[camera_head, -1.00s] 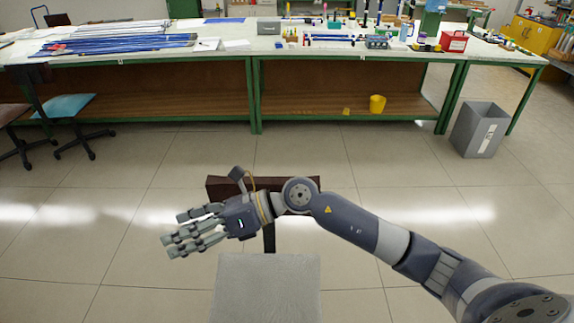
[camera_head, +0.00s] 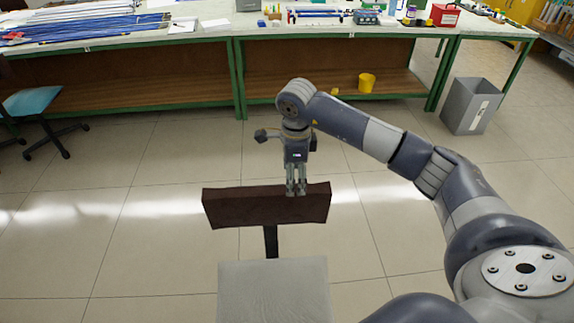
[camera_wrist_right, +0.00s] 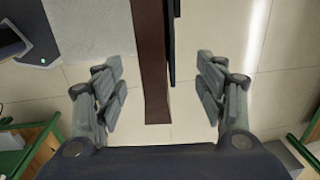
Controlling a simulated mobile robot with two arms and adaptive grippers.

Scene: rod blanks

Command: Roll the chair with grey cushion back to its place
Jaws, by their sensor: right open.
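The chair with the grey cushion stands in front of me. Its grey cushion (camera_head: 273,290) is at the bottom of the head view and its dark brown backrest (camera_head: 266,206) stands beyond it. My right gripper (camera_head: 296,190) points down at the right part of the backrest's top edge. In the right wrist view the backrest (camera_wrist_right: 153,60) runs between the open fingers of my right gripper (camera_wrist_right: 160,85), with gaps on both sides. The grey cushion (camera_wrist_right: 92,25) shows there at upper left. The chair's base is hidden. My left gripper is not in view.
A long green-framed workbench (camera_head: 150,39) with rods and tools spans the back. A chair with a blue cushion (camera_head: 30,101) stands at left. A grey bin (camera_head: 470,106) stands at right, and a yellow bucket (camera_head: 367,82) sits on the lower shelf. The floor between is clear.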

